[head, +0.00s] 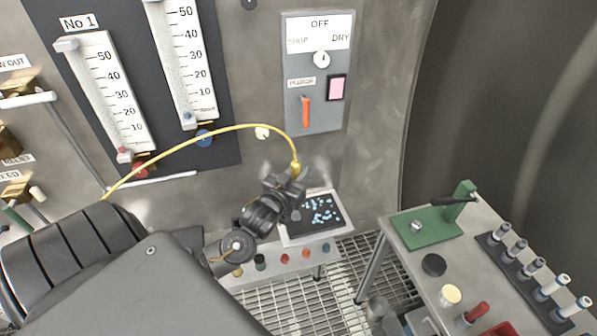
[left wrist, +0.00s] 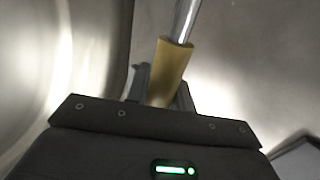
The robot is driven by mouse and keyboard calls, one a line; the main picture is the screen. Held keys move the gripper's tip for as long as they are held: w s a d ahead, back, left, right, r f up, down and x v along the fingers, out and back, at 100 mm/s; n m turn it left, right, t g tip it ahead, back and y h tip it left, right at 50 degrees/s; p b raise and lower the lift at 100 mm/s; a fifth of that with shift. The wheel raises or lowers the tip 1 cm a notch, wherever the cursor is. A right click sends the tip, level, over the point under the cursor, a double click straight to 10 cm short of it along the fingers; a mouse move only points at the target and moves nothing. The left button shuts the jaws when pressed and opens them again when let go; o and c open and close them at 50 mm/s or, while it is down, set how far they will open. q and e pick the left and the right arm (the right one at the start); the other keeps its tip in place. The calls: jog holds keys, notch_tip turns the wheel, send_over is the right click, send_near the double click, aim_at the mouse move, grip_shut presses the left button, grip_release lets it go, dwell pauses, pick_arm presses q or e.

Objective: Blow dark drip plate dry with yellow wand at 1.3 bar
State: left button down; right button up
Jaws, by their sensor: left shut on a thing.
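The dark drip plate (head: 318,212) lies in a white-rimmed tray on a small bench, with several light blue drops on its surface. My left gripper (head: 291,178) is shut on the yellow wand (head: 296,167) just above and left of the plate's back edge. A yellow hose arcs from the wand to the left. In the left wrist view the wand's yellow grip (left wrist: 170,68) sits between the fingers, and its bare metal tube reaches up out of the picture. The wand's tip is hidden in the head view. My right gripper is not in view.
A wall panel (head: 318,110) has an OFF/SHOP/DRY knob (head: 321,59), an orange PURGE lever (head: 305,112) and a pink window. Two flow gauges (head: 107,95) hang at left. A grey table (head: 395,236) at right holds a green stand (head: 430,228) and several vials. Grating shows between.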

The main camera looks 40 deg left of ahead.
pick_arm(q)
jog(key=w+d+r+p, duration=0.2)
jog(key=w+d+r, duration=0.1)
jog(key=w, duration=0.1)
jog(key=shift+w, duration=0.3)
jog(key=shift+f+b, duration=1.45)
jog(key=shift+b, duration=0.25)
jog(key=shift+d, duration=0.1)
